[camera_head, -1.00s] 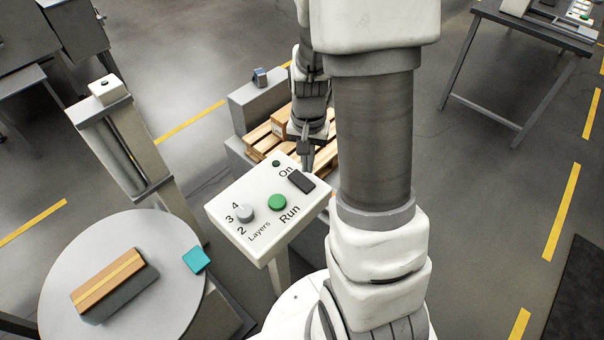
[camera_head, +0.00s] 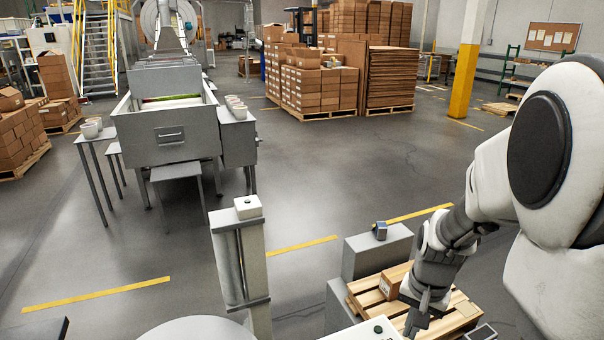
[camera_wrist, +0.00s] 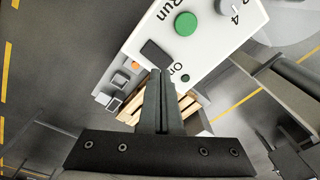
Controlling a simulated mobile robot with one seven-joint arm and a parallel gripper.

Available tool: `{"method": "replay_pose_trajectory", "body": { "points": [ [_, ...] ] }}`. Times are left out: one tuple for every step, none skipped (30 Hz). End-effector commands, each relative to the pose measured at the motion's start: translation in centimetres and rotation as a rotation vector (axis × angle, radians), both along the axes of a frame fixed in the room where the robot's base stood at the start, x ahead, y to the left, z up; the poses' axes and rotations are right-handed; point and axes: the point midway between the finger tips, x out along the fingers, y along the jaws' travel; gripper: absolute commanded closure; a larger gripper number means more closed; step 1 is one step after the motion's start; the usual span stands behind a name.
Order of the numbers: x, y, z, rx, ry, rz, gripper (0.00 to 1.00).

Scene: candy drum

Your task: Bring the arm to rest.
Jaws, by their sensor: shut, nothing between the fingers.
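My gripper (camera_head: 414,322) is at the bottom right in the head view, pointing down beside the control panel (camera_head: 362,332). In the wrist view its two fingers (camera_wrist: 158,78) are together with nothing between them. Their tips lie close to the dark rocker switch (camera_wrist: 156,53) by the word On. I cannot tell whether they touch it. The white panel (camera_wrist: 228,42) also carries a green Run button (camera_wrist: 186,24). My arm is bent at the right side of the head view.
A wooden pallet (camera_head: 372,298) with a carton (camera_head: 394,279) on it lies behind my gripper, beside a grey block (camera_head: 362,256). A post (camera_head: 241,265) stands to the left. A grey machine (camera_head: 166,136) and stacked cartons (camera_head: 318,88) are farther back. Open floor lies between.

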Motion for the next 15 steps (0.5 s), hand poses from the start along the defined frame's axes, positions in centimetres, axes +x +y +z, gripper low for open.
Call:
{"method": "replay_pose_trajectory", "body": {
  "points": [
    [-0.2, 0.7, 1.7, -0.002, -0.032, 0.034, 1.0],
    [-0.4, 1.1, 2.6, -0.004, -0.046, 0.054, 1.0],
    [-0.7, 1.6, 3.8, -0.006, -0.067, 0.082, 1.0],
    [-0.9, 2.0, 4.6, -0.01, -0.081, 0.103, 1.0],
    [-1.2, 2.4, 5.4, -0.012, -0.095, 0.124, 1.0],
    [-1.6, 2.9, 6.4, -0.016, -0.115, 0.152, 1.0],
    [-1.9, 3.2, 7.2, -0.019, -0.128, 0.173, 1.0],
    [-2.2, 3.6, 7.9, -0.023, -0.143, 0.192, 1.0],
    [-2.7, 4.1, 8.9, -0.028, -0.162, 0.22, 1.0],
    [-3.1, 4.4, 9.5, -0.033, -0.176, 0.241, 1.0],
    [-3.5, 4.7, 10.2, -0.038, -0.19, 0.26, 1.0],
    [-4.1, 5.2, 11.1, -0.046, -0.209, 0.288, 1.0],
    [-4.6, 5.5, 11.7, -0.051, -0.222, 0.308, 1.0],
    [-5.0, 5.7, 12.3, -0.057, -0.236, 0.328, 1.0],
    [-5.6, 6.1, 13.0, -0.066, -0.256, 0.354, 1.0]
  ]
}}
